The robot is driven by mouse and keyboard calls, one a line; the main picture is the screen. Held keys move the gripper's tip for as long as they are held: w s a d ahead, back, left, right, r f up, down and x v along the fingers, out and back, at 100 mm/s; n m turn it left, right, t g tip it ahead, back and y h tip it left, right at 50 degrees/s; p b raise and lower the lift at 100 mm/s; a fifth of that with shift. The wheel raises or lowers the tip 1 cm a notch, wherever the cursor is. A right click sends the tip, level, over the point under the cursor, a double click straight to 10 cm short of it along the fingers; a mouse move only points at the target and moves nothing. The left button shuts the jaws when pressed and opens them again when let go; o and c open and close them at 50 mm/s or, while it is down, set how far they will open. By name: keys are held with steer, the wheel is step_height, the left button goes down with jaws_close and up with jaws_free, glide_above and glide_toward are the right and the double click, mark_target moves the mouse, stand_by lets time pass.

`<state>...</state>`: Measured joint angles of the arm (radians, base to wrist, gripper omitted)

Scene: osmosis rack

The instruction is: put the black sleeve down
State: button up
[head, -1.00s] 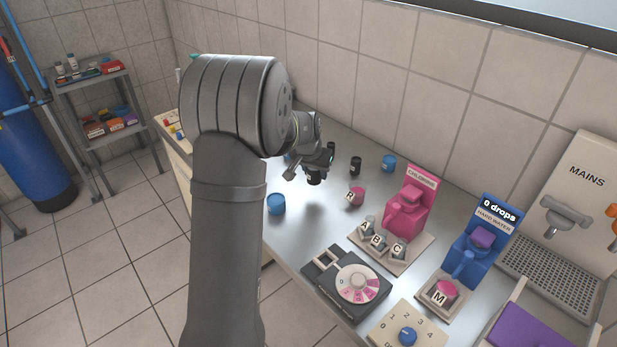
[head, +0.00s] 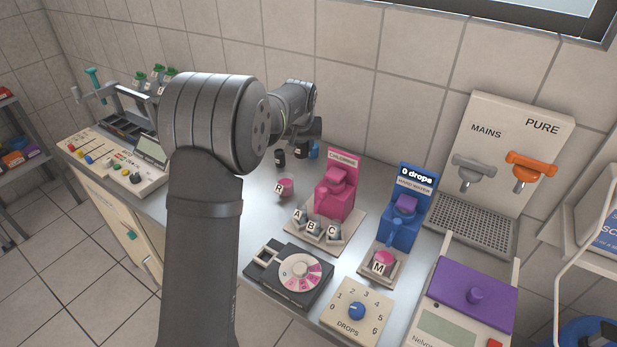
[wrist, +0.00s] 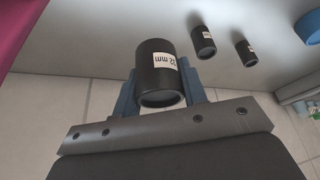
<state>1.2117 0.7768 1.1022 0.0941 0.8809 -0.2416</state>
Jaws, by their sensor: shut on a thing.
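The black sleeve (wrist: 157,72), with a white label reading 32 mm, is between the blue fingers of my gripper (wrist: 163,97) in the wrist view. My gripper is shut on it. In the head view my gripper (head: 303,138) is over the back of the bench, behind the pink chlorine dispenser, and the held sleeve (head: 301,151) shows as a small dark shape below it. I cannot tell whether the sleeve touches the bench. Two other black sleeves stand apart from it in the wrist view, a nearer one (wrist: 203,42) and a farther one (wrist: 245,52).
A black sleeve (head: 280,158) and a blue cylinder (head: 315,150) are close to my gripper. The chlorine dispenser (head: 336,190), pink R piece (head: 286,187) and blue hard water dispenser (head: 400,222) stand in front and to the right. The tiled wall is behind.

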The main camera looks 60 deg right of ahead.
steer(key=s+d+f, duration=0.1)
steer(key=s+d, duration=0.1)
steer(key=d, duration=0.1)
glide_above(311, 173)
steer(key=a, duration=0.1)
steer(key=f, duration=0.2)
steer(key=s+f, duration=0.1)
steer(key=f, duration=0.1)
steer(key=shift+a+f, duration=0.15)
steer(key=shift+f, duration=2.5)
steer(key=shift+f, duration=0.1)
steer(key=o, duration=1)
steer(key=shift+c, duration=0.2)
steer(key=v, duration=1.2)
steer(key=shift+s, duration=0.1)
